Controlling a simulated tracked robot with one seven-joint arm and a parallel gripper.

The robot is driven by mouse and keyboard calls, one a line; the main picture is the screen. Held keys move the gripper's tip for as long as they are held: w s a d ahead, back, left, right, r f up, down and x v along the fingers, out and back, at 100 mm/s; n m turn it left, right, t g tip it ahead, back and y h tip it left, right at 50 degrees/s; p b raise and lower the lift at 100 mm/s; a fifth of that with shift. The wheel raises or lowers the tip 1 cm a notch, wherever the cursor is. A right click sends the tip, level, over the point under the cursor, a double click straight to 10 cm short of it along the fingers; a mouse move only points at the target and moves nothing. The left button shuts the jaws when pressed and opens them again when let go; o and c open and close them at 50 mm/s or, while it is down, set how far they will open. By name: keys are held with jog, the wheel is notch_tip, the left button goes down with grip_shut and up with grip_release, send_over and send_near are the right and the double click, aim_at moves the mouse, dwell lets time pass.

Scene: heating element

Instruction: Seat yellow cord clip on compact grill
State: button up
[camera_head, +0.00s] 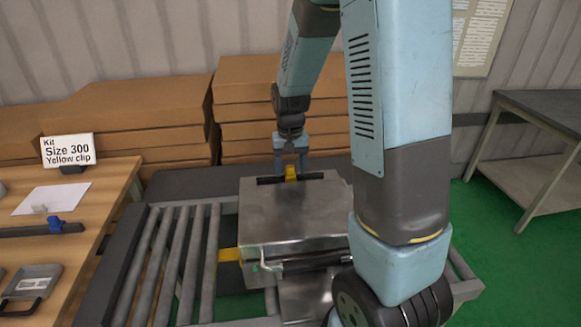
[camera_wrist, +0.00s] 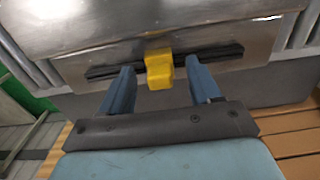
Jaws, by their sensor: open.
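The compact grill (camera_head: 290,212) is a metal box on the roller conveyor. The yellow cord clip (camera_head: 291,173) sits at a dark bar along the grill's back top edge; it also shows in the wrist view (camera_wrist: 159,72). My gripper (camera_head: 291,160) is at the back of the grill, pointing down. In the wrist view my gripper (camera_wrist: 160,75) is open, with one blue finger on each side of the clip and a visible gap to each. I cannot tell whether the clip is fully pressed onto the bar (camera_wrist: 105,70).
Cardboard boxes (camera_head: 165,115) are stacked behind. Bare rollers (camera_head: 180,245) lie left of the grill.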

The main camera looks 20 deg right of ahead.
notch_tip(320, 180, up, 14)
jog(key=shift+f, duration=0.15)
dwell(0.6)
dwell(0.3)
jog(key=s+r+n+t, duration=0.1)
jog(key=s+r, duration=0.3)
jog(key=s, duration=0.7)
jog(key=s+r+n+t, duration=0.1)
jog(key=s+r+t, duration=0.3)
jog(key=s, duration=0.6)
jog(key=shift+s+r+t, duration=0.3)
jog(key=shift+s+r, duration=0.1)
jog(key=shift+r, duration=0.35)
